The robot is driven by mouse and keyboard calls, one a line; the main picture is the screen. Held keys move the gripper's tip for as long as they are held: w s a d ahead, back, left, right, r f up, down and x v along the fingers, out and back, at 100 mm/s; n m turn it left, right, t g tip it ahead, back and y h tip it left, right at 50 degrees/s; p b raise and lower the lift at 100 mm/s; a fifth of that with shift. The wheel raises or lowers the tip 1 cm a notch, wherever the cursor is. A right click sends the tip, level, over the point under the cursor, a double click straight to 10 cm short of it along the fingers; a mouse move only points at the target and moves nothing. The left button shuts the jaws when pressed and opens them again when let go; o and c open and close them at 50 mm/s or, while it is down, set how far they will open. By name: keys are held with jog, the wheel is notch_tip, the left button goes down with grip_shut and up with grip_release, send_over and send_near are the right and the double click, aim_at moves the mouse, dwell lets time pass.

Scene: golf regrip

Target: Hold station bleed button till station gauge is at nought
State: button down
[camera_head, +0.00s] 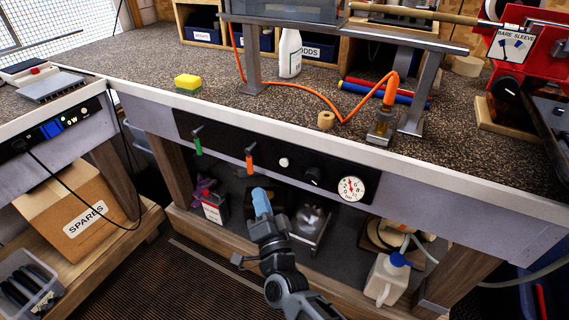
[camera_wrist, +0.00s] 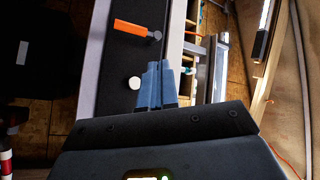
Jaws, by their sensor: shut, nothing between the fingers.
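A black control strip (camera_head: 220,145) runs along the bench front. A round white button (camera_head: 284,162) sits on it and shows in the wrist view (camera_wrist: 134,83); it carries no readable label. The round white gauge (camera_head: 351,188) is at the strip's right end; its red needle points roughly upward, but the exact reading is too small to tell. My gripper (camera_head: 259,190) has blue fingers pressed together and empty. In the head view it is below and left of the button, apart from it. In the wrist view the fingertips (camera_wrist: 155,68) appear just right of the button.
A green lever (camera_head: 198,144) and an orange lever (camera_head: 249,163) stick out left of the button. A black knob (camera_head: 313,176) lies between button and gauge. Below is a shelf with a white jug (camera_head: 385,280) and other items. An orange hose (camera_head: 300,106) lies on the bench.

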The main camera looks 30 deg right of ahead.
aim_at(285, 162)
jog(key=w+d+b, duration=0.5)
jog(key=d+b, duration=0.1)
jog(key=d, duration=0.1)
dwell(0.5)
jog(key=shift+w+d+b, duration=0.15)
jog(key=shift+d+b, duration=0.05)
jog(key=shift+b, duration=0.15)
dwell(1.6)
jog(key=shift+w+d, duration=0.15)
jog(key=shift+d, duration=0.05)
jog(key=shift+w+d+b, duration=0.3)
jog(key=shift+d+b, duration=0.15)
jog(key=shift+b, duration=0.2)
dwell(1.6)
jog(key=shift+a, duration=0.1)
dwell(0.9)
jog(key=shift+s+a+p, duration=0.55)
jog(key=shift+a+p, duration=0.15)
jog(key=shift+p, duration=0.2)
